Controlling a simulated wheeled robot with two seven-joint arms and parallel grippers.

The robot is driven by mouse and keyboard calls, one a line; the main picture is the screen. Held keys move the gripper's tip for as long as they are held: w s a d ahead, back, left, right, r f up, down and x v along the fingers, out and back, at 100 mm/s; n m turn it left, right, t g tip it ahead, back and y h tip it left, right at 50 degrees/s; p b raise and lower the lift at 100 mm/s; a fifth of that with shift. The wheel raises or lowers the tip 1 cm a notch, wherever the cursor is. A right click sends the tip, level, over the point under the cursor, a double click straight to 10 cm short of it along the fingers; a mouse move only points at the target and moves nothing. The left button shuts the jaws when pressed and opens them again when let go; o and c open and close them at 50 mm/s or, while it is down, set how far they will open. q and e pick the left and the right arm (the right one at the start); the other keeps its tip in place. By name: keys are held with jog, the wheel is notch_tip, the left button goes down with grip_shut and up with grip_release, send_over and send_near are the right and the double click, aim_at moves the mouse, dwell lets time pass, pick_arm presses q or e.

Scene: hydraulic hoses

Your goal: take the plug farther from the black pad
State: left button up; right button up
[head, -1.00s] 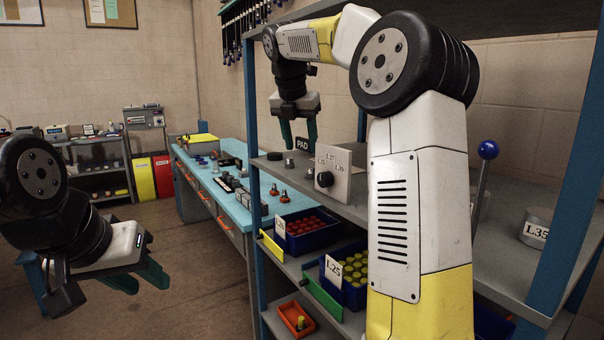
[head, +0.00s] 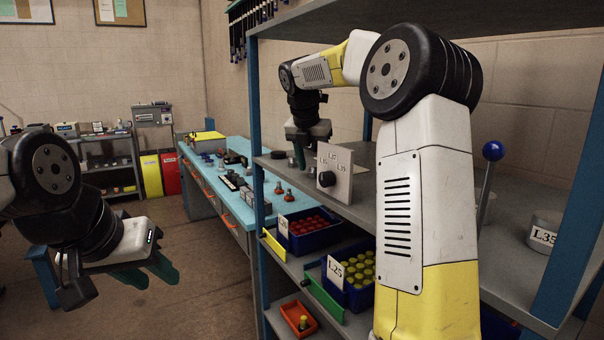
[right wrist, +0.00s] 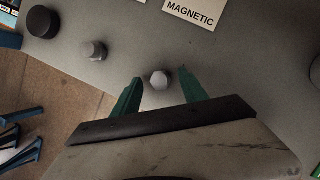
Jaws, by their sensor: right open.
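Two small grey metal plugs stand on the grey shelf in the right wrist view. The nearer plug (right wrist: 95,51) is beside the round black pad (right wrist: 41,21). The farther plug (right wrist: 159,80) shows between the fingertips of my right gripper (right wrist: 154,92), which is open with a gap on both sides of it. In the head view my right gripper (head: 304,157) is low over the shelf, next to the black pad (head: 278,154); I cannot make out the farther plug there. My left gripper (head: 150,275) is open and empty, away from the shelf.
A white panel with a black knob (head: 326,179) stands on the shelf close to my right gripper. A MAGNETIC label (right wrist: 190,12) lies near the plugs. Bins with red caps (head: 312,224) and yellow caps (head: 360,266) are below. A blue-topped bench (head: 235,180) stands behind.

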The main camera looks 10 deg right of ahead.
grip_shut()
jog(key=shift+r, duration=0.1)
dwell(0.3)
